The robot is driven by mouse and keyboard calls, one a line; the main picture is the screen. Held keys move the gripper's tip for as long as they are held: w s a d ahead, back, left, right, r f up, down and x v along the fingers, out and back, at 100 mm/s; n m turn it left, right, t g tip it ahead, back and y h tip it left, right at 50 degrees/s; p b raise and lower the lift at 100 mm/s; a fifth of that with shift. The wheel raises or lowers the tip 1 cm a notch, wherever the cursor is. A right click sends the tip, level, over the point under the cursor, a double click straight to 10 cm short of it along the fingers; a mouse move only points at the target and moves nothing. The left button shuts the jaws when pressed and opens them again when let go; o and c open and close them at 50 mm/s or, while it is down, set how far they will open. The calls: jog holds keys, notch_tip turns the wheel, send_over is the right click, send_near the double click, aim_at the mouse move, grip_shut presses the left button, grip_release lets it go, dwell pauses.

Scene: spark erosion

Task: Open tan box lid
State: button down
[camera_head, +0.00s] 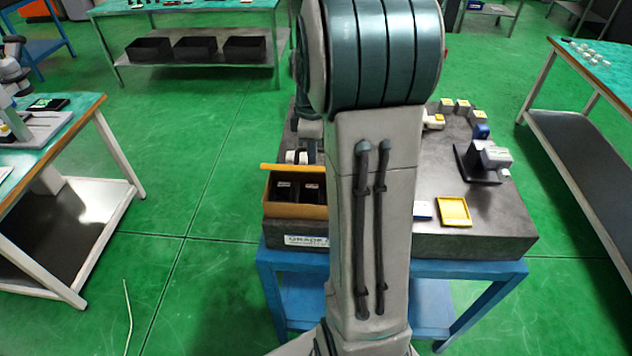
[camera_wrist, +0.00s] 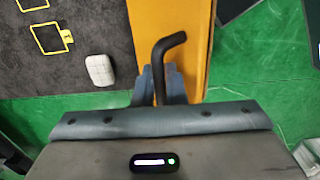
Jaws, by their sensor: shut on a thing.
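The tan box (camera_head: 295,211) sits at the left front of the dark slab, partly hidden by my arm. Its lid (camera_head: 291,167) shows as a thin tan edge standing up along the back of the box, and dark contents with small labels show inside. In the wrist view a tan panel (camera_wrist: 199,45), seemingly the lid, runs down the picture with a black bent handle (camera_wrist: 166,52). My gripper (camera_wrist: 160,84) is shut on this handle, one finger on each side of its stem.
The dark slab (camera_head: 480,230) rests on a blue stand. It carries a yellow tray (camera_head: 454,211), a grey device (camera_head: 493,156) and several small blocks at the back right. The wrist view shows a small white object (camera_wrist: 100,70) beside yellow outlines. Green floor is open at left.

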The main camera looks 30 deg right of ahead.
jog(key=shift+w+r, duration=0.1)
jog(key=shift+w+d+r+p, duration=0.15)
jog(key=shift+w+d+p, duration=0.3)
jog(key=shift+w, duration=0.25)
jog(key=shift+d, duration=0.1)
jog(key=shift+w, duration=0.1)
jog(key=shift+w+d, duration=0.55)
jog(key=shift+w, duration=0.2)
jog(key=shift+w+d+f+p, duration=0.25)
jog(key=shift+w+d+p, duration=0.2)
jog(key=shift+w, duration=0.35)
jog(key=shift+d, duration=0.1)
